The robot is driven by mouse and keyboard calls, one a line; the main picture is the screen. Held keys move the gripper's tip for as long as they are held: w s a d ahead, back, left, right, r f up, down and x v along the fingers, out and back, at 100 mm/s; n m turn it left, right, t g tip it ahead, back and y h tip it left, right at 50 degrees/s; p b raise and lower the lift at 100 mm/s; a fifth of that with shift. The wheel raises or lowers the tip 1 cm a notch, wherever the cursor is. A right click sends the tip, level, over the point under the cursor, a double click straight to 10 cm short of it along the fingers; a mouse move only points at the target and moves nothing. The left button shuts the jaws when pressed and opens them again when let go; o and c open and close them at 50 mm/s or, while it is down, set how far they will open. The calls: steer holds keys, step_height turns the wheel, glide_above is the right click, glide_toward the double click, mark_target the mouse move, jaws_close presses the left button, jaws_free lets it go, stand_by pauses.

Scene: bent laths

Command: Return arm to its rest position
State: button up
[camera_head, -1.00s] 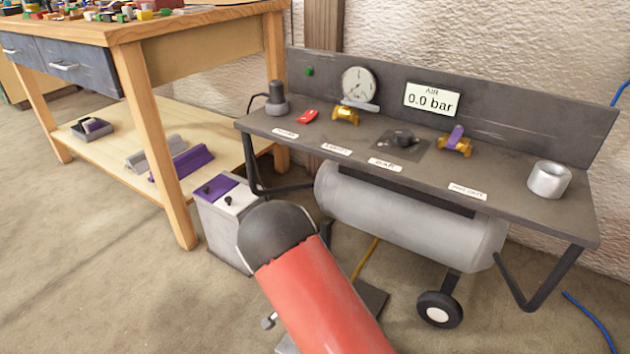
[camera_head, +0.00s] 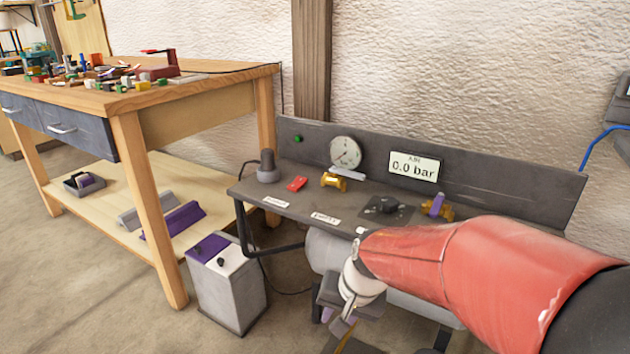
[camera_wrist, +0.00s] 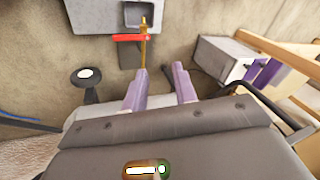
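My red arm (camera_head: 440,262) reaches in from the right in the head view, in front of the air bench. My gripper (camera_head: 340,328) hangs below its white wrist, in front of the bench, partly cut by the dark wrist parts. In the wrist view my gripper (camera_wrist: 160,72) shows two grey-purple fingers standing apart. Nothing is held between them. Beyond the fingertips lie the floor, a yellow rod and a red bar (camera_wrist: 130,38).
The dark air bench (camera_head: 240,190) carries a gauge (camera_head: 345,152), a "0.0 bar" display (camera_head: 414,166), brass valves and a red switch (camera_head: 297,184). A grey-purple box (camera_head: 227,285) stands on the floor left of it. A wooden workbench (camera_head: 190,88) stands at the left.

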steer(key=s+d+r+n+t+h+p, duration=0.2)
steer(key=s+d+r+t+p, duration=0.1)
steer(key=s+d+r, duration=0.8)
steer(key=s+r, duration=0.2)
steer(key=s, duration=0.1)
steer(key=shift+s+r+h, duration=0.15)
steer(key=shift+r+h, duration=0.05)
steer(key=shift+h, duration=0.2)
